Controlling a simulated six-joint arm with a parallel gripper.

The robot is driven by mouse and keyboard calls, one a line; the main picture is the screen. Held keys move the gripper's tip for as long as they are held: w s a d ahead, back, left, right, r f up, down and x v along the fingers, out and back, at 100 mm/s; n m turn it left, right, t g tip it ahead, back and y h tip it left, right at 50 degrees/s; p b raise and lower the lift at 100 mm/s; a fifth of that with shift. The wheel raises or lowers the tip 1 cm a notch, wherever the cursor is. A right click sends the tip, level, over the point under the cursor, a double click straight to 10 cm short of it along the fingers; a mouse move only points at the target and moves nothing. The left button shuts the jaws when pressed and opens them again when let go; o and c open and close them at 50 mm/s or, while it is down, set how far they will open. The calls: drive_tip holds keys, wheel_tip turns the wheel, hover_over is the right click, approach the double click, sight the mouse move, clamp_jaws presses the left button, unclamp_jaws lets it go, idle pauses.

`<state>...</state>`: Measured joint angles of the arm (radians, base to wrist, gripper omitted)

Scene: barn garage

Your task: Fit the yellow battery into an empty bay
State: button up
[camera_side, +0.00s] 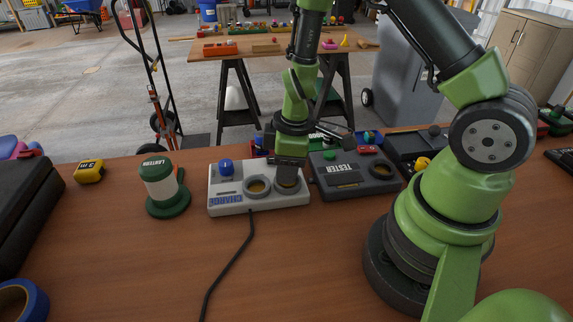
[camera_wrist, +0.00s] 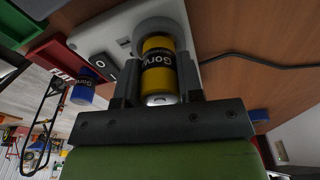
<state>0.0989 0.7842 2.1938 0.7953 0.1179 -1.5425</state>
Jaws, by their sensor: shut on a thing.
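The yellow battery (camera_wrist: 158,62) has a black lettered band and a silver near end. My gripper (camera_wrist: 158,88) is shut on it, one finger on each side. In the side view my gripper (camera_side: 289,170) points down over the right-hand ring bay, and the battery is hidden there. The white charger (camera_side: 232,205) has a blue battery (camera_side: 226,167) at its left. Its middle ring bay (camera_side: 257,187) looks empty. In the wrist view, the battery's far end is at a pale round bay (camera_wrist: 158,25); I cannot tell how deep it sits.
A dark tester (camera_side: 352,180) stands close to the charger's right. A green-and-white lantern (camera_side: 161,188) and a yellow tape measure (camera_side: 89,171) are to the left. A black cable (camera_side: 228,268) runs forward over the open wooden bench (camera_side: 300,270).

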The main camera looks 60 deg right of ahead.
idle(0.3)
drive_tip(key=shift+r, duration=0.75)
drive_tip(key=shift+r, duration=0.15)
idle(0.5)
drive_tip(key=shift+r, duration=0.65)
drive_tip(key=shift+f, duration=1.15)
idle(0.8)
drive_tip(key=o, duration=0.7)
